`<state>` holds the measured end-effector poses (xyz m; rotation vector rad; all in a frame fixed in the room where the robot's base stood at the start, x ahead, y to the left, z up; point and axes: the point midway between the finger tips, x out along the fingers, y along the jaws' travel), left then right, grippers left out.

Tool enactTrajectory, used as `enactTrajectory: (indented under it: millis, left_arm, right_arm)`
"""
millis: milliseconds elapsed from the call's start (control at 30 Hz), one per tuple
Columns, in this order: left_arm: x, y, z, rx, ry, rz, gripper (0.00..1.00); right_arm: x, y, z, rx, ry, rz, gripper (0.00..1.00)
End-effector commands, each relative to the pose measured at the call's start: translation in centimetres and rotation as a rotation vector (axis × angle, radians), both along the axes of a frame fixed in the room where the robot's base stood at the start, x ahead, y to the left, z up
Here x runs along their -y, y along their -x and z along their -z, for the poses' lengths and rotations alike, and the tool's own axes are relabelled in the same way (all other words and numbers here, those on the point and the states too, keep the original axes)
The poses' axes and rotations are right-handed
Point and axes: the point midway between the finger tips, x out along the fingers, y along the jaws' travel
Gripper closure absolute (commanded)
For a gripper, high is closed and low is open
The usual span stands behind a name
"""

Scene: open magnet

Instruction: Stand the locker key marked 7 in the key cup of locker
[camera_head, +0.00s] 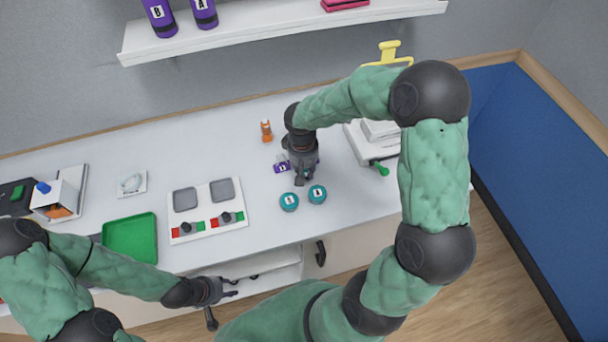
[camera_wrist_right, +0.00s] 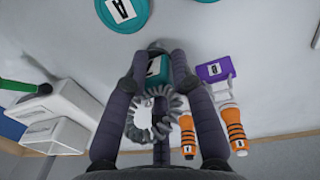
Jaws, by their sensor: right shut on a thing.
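My right gripper (camera_head: 303,178) is low over the white counter. In the right wrist view its fingers (camera_wrist_right: 157,62) are shut on a teal block with a white label (camera_wrist_right: 154,68), seemingly the locker key; the mark looks like a 7 but is partly hidden. A grey coiled ring (camera_wrist_right: 150,117) shows between the fingers. A purple labelled block (camera_wrist_right: 214,69) lies beside the gripper; it also shows in the head view (camera_head: 282,169). My left gripper (camera_head: 233,287) is open and empty in front of the counter. I cannot tell which thing is the key cup.
Two teal labelled discs (camera_head: 289,202) (camera_head: 318,194) lie in front of my right gripper. An orange striped item (camera_head: 266,130) stands behind. Purple bottles (camera_head: 160,18) stand on the shelf.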

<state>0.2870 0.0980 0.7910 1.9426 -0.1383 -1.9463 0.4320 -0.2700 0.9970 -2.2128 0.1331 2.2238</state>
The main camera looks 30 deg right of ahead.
Motion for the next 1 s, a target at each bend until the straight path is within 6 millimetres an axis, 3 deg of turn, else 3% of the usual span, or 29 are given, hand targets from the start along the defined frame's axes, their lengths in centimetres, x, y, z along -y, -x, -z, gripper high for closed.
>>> enactTrajectory:
  millis: [167, 400, 800, 833, 867, 1000]
  left_arm:
    - [0.0, 0.0, 0.1, 0.000, 0.000, 0.000, 0.60]
    - [0.0, 0.0, 0.6, 0.000, 0.000, 0.000, 0.60]
    - [0.0, 0.0, 1.0, 0.000, 0.000, 0.000, 0.60]
    - [0.0, 0.0, 1.0, 0.000, 0.000, 0.000, 0.60]
    - [0.0, 0.0, 1.0, 0.000, 0.000, 0.000, 0.60]
    - [0.0, 0.0, 0.9, 0.000, 0.000, 0.000, 0.60]
  right_arm:
    - [0.0, -0.6, 0.8, -0.001, 0.000, 0.000, 1.00]
    - [0.0, -0.7, 3.8, -0.001, 0.000, 0.000, 1.00]
    - [0.0, -0.7, 4.2, 0.001, 0.000, 0.000, 1.00]
    - [0.0, -0.7, 4.2, 0.001, 0.000, 0.000, 0.72]
    - [0.0, -0.7, 4.2, 0.001, 0.000, 0.000, 0.64]
    - [0.0, -0.7, 4.1, 0.001, 0.000, 0.000, 0.64]
